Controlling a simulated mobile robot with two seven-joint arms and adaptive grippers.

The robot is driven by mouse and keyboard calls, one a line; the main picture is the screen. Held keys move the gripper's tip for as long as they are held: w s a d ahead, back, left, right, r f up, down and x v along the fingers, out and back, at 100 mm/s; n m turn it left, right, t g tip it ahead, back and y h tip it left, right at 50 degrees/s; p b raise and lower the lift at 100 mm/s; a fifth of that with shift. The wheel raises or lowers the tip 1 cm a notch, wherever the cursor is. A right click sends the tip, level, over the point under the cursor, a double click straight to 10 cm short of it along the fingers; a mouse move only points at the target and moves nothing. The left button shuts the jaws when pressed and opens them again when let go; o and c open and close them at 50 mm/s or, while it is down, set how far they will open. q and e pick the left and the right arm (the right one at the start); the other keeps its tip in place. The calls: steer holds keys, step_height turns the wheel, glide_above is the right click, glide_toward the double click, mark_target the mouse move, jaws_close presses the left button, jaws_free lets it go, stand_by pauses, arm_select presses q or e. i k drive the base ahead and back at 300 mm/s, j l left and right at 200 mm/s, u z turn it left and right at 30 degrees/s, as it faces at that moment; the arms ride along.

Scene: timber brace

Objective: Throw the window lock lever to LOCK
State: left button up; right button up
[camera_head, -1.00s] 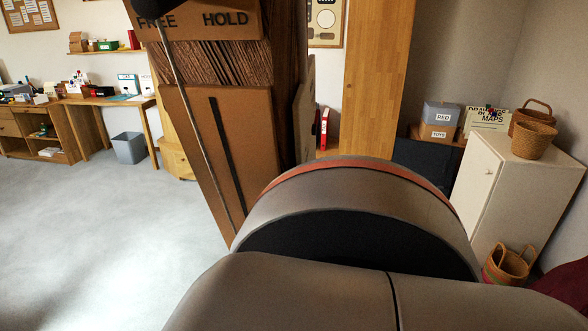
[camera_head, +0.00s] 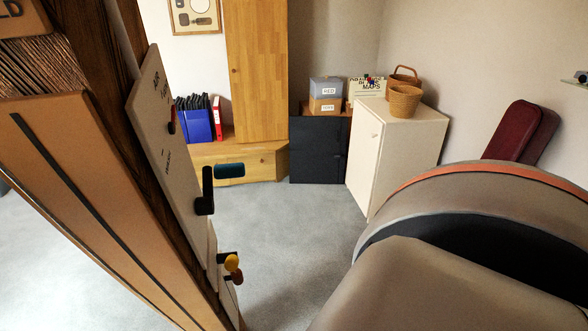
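A timber post (camera_head: 70,60) stands at the left, tilted in the picture. A black lever (camera_head: 206,190) with a dark blue grip (camera_head: 230,170) sticks out from the panel to the right. I cannot tell whether this is the window lock lever, and I see no LOCK label. Neither gripper is in view. A large grey link of my own arm fills the lower right.
Lower on the post are a yellow knob (camera_head: 231,261) and a red knob (camera_head: 236,276). A tan panel with a black slot (camera_head: 70,180) faces left. Grey floor (camera_head: 300,225) is open between the post and the white cabinet (camera_head: 400,150). A wooden cupboard (camera_head: 255,70) stands behind.

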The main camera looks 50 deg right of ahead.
mark_target(230, 260)
steer(key=z, duration=1.2)
